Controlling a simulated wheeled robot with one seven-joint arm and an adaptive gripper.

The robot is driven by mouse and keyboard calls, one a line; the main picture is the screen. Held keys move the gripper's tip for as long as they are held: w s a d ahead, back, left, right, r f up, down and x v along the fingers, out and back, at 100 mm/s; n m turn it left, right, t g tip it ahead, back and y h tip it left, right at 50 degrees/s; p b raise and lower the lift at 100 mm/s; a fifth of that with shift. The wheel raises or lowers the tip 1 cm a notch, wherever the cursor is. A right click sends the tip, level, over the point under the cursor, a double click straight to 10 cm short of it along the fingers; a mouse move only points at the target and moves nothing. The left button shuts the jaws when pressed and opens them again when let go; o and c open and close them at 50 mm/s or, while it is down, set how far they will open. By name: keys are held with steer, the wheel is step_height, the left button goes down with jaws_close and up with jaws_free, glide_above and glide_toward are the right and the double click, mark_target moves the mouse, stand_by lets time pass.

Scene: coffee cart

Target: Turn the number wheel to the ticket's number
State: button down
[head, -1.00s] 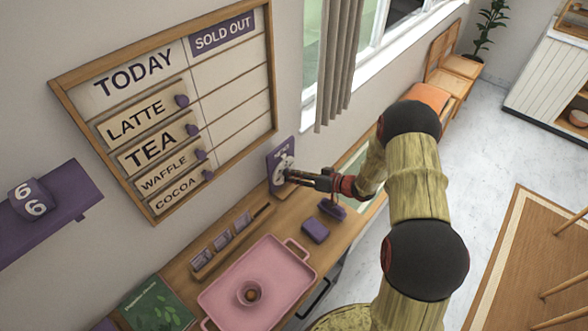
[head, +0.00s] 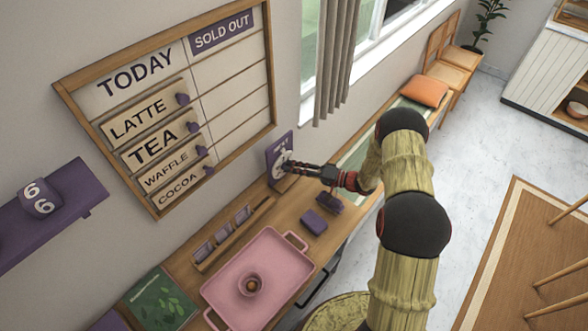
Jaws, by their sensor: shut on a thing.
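The number wheel (head: 278,169) is a pale dial on an upright purple stand at the back of the wooden counter, against the wall. My gripper (head: 291,163) reaches it from the right, and its fingers are shut on the wheel at its right side. The fingers partly cover the dial, and its digits are too small to read. I cannot tell whether any item in view is the ticket.
A pink tray (head: 292,237) with a small cup (head: 250,284) lies on the counter. Purple blocks (head: 313,222) sit between tray and gripper. A menu board (head: 165,110) hangs above.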

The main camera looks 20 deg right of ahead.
steer(key=shift+f+m, duration=0.1)
steer(key=shift+m, duration=0.2)
steer(key=c, duration=1.6)
jaws_free()
steer(key=shift+o, duration=0.5)
steer(key=v, duration=1.2)
steer(key=shift+w+f, duration=0.1)
steer(key=shift+f, duration=0.05)
